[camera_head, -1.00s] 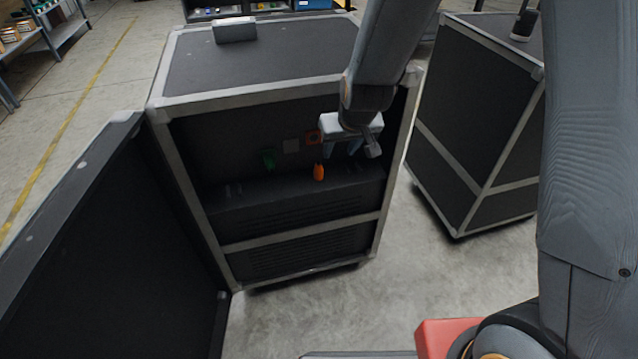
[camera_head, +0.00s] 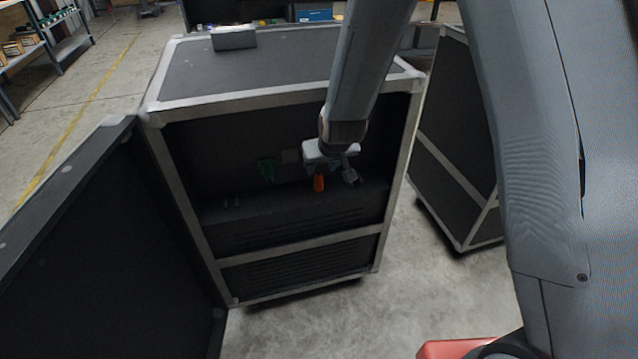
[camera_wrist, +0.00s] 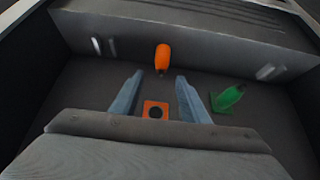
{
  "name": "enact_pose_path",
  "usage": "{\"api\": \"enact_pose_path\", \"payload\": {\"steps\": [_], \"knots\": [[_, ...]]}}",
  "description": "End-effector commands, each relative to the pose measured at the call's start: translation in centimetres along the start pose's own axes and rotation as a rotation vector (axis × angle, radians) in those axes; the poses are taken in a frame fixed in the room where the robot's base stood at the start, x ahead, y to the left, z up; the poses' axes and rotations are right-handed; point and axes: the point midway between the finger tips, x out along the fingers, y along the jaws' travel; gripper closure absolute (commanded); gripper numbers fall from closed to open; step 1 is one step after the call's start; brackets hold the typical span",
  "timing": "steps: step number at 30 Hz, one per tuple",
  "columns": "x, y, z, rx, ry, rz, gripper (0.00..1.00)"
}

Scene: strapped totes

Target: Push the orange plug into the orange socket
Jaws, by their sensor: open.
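The orange plug (camera_head: 319,184) stands on the ledge inside the open case, below my gripper in the head view. In the wrist view the orange plug (camera_wrist: 162,57) is beyond my fingertips, between their lines and not touched. The orange socket (camera_wrist: 155,110) is a square plate with a dark round hole on the back panel, seen between my fingers in the wrist view. In the head view my gripper hides it. My gripper (camera_wrist: 153,82) is open and empty; in the head view my gripper (camera_head: 325,168) is inside the case opening.
Another case (camera_head: 455,130) stands right.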

Motion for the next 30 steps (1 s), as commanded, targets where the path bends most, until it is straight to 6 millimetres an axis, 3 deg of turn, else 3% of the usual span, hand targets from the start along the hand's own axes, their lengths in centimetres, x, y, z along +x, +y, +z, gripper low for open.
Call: {"api": "enact_pose_path", "payload": {"steps": [9, 21, 30], "knots": [[0.3, 0.0, 0.0, 0.0, 0.0, 0.0, 0.59], [4.9, -0.2, -0.1, 0.0, 0.0, 0.0, 0.59], [5.3, -0.2, -0.1, 0.0, 0.001, 0.0, 0.59]]}}
